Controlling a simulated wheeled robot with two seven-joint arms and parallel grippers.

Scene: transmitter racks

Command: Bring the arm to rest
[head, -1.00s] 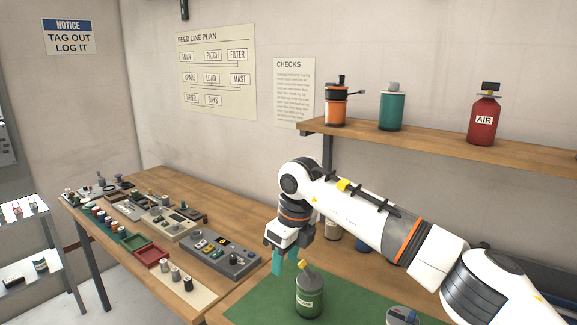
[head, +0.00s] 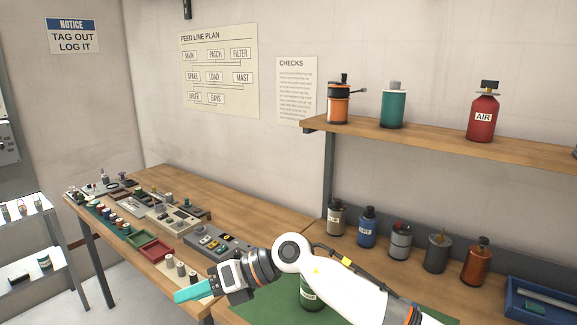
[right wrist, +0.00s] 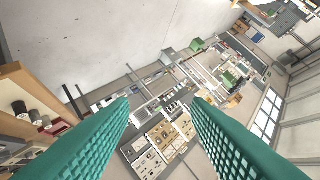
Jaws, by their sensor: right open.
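My right arm (head: 345,290) comes in from the lower right of the head view and reaches left over the near workbench. Its gripper (head: 190,294) points left, near the front edge of the bench with the panels. In the right wrist view its two teal fingers (right wrist: 160,112) stand wide apart with nothing between them. A green canister (head: 308,292) on the green mat (head: 262,312) is partly hidden behind the arm. My left gripper is not in view.
The bench (head: 250,222) holds several device panels, a red tray (head: 150,252) and small knobs. Several canisters stand along the back, including a blue one (head: 367,228). A wall shelf (head: 450,142) carries an orange canister (head: 338,102), a green one and a red AIR bottle (head: 482,115).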

